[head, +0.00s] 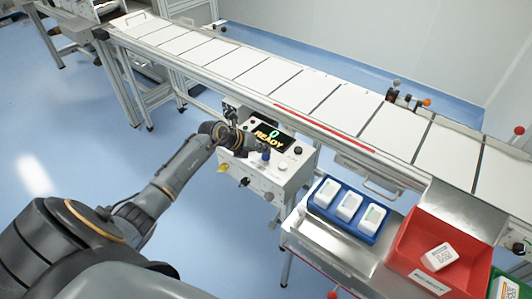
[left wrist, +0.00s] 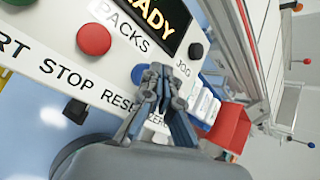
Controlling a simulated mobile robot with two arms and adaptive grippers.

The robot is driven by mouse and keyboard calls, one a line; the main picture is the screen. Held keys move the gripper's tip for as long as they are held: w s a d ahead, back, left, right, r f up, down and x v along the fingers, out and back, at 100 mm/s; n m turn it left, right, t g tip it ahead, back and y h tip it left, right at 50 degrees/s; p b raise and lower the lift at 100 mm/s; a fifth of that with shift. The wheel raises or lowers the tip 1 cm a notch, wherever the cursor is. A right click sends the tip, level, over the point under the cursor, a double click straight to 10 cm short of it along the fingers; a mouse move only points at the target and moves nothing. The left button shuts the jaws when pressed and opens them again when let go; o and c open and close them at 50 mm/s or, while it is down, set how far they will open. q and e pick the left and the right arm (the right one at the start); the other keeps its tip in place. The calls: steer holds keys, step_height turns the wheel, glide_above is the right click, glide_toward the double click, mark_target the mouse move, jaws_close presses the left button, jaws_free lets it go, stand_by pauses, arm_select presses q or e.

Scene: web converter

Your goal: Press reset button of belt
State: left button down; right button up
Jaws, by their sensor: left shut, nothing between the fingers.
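The belt's control box (head: 262,172) stands beside the conveyor, its lit display (head: 268,137) reading 0 and READY. In the left wrist view its panel shows a red button (left wrist: 93,39), a blue button (left wrist: 138,74) by the RESET label (left wrist: 117,101) and a black button (left wrist: 196,50) near JOG. The blue button also shows in the head view (head: 266,156). My left gripper (left wrist: 160,76) is shut and empty over the panel, close beside the blue button and partly covering it. I cannot tell whether they touch. My right gripper is not in view.
The conveyor belt (head: 240,65) runs behind the box. To the right are a blue tray (head: 325,212) with white devices and a red bin (head: 408,240) holding one. A metal handle (head: 378,190) sticks out from the belt's side. The floor at left is clear.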

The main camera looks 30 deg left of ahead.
mark_target(264, 156)
arm_select(q)
steer(key=shift+r, duration=0.35)
step_height(264, 156, up, 5)
steer(key=p, duration=0.5)
steer(key=shift+r, duration=0.1)
stand_by(0.6)
